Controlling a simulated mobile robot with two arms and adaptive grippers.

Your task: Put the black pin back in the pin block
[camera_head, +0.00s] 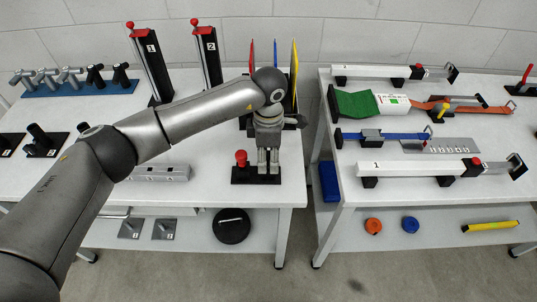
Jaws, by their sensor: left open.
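A low black block (240,181) near the front right of the left table holds an upright red-topped pin (241,160). It looks like the pin block, though I cannot tell for sure. My left gripper (268,171) points down over the right part of this block, just right of the red-topped pin. Its fingers are open. I cannot pick out the black pin; the gripper covers that part of the block, and I cannot tell whether anything is between the fingers. My right gripper is not in view.
A grey metal block (160,173) lies left on the same table. Behind stand posts 1 (151,62) and 2 (207,57), a blue rack (75,86) of clamps, and upright coloured panels (294,70). The right table (345,187) carries several clamp fixtures, beyond a gap.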

